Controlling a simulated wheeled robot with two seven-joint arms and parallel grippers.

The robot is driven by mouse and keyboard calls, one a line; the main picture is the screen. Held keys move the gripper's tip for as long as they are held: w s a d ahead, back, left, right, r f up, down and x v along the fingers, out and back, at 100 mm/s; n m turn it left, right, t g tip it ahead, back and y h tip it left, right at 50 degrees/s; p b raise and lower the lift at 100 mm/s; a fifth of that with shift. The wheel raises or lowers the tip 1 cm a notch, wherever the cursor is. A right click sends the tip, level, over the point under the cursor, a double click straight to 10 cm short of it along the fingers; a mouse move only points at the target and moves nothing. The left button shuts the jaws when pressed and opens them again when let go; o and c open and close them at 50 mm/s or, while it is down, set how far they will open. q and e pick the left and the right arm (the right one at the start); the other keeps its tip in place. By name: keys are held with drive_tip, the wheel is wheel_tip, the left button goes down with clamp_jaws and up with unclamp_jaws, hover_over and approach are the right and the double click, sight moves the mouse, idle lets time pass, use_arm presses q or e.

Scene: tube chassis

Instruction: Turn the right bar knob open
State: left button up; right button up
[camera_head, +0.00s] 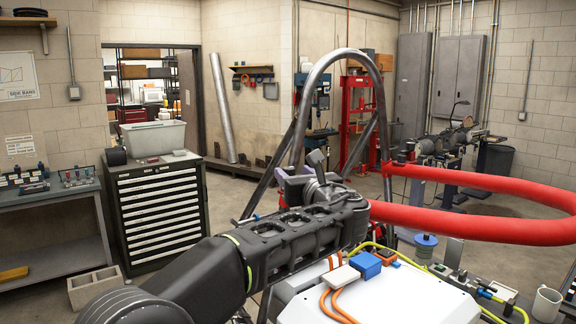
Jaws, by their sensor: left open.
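My left arm reaches in from the lower left, and my left gripper (319,178) is at its end, beside the grey tube hoop of the chassis (322,66). The gripper is open; its fingers are small and partly hidden by the wrist. A purple-grey part (294,186) shows just behind the gripper, and I cannot tell whether they touch. I cannot make out the right bar knob; it may be hidden behind my arm. A red padded bar (470,222) loops out from the chassis to the right. My right gripper is not in view.
A white mug (547,304) is at the lower right. A black drawer cabinet (158,212) stands left. Open floor lies behind the chassis.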

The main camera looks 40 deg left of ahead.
sight(287, 167)
use_arm(q)
drive_tip(key=shift+w+a, duration=0.1)
drive_tip(key=shift+w, duration=0.15)
drive_tip(key=p+x, duration=0.3)
drive_tip(key=x, duration=0.3)
drive_tip(key=shift+w+a, duration=0.2)
drive_tip(key=shift+a, duration=0.1)
drive_tip(key=shift+w+a, duration=0.2)
drive_tip(key=shift+a, duration=0.15)
drive_tip(key=shift+c, duration=0.2)
drive_tip(key=shift+f, duration=0.1)
clamp_jaws()
